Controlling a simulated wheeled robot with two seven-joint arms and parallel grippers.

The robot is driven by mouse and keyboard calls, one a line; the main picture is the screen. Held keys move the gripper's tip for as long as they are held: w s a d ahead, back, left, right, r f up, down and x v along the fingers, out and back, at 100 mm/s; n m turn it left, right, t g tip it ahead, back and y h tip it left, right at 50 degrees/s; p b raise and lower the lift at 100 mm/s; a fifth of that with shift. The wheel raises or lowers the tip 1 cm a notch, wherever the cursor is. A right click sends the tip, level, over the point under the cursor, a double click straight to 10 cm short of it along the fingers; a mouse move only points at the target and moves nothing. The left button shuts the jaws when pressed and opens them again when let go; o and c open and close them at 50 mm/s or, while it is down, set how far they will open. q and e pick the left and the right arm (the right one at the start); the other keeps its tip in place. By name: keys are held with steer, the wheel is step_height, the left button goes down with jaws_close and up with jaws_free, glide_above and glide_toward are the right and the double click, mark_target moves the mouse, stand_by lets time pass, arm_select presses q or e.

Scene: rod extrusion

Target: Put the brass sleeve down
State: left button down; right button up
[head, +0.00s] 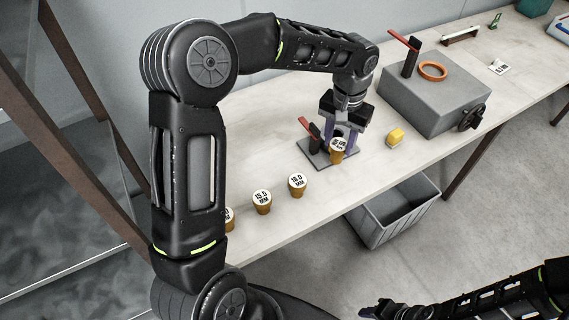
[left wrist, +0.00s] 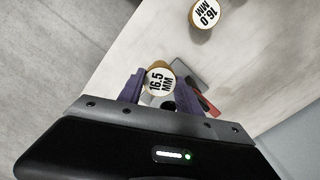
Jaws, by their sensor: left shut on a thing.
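The brass sleeve (head: 337,152), with a white top marked 16.5 MM, is between the fingers of my left gripper (head: 341,138). In the left wrist view the sleeve (left wrist: 159,80) shows between the two purple fingers (left wrist: 155,88), which are shut on it. It is at the front edge of a small grey plate (head: 312,157) with a black, red-handled clamp (head: 313,135). I cannot tell if the sleeve touches the plate or table. My right gripper (head: 376,311) is partly in view at the bottom edge; its jaws are unclear.
Marked sleeves stand in a row on the table: one (head: 297,185), another (head: 262,201), and one partly behind my left arm (head: 230,218). A grey bin (head: 398,225) is below the edge.

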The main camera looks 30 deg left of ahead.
arm_select(q)
steer(key=s+a+r+n+p, duration=0.2)
steer(key=s+a+n, duration=0.3)
steer(key=a+n, duration=0.7)
steer(key=s+a+r+n+p, duration=0.1)
steer(key=s+a+n+p, duration=0.3)
steer(key=a+n, duration=0.8)
steer(key=n+p, duration=0.1)
steer(key=n, duration=0.5)
steer(key=shift+s+r, duration=0.35)
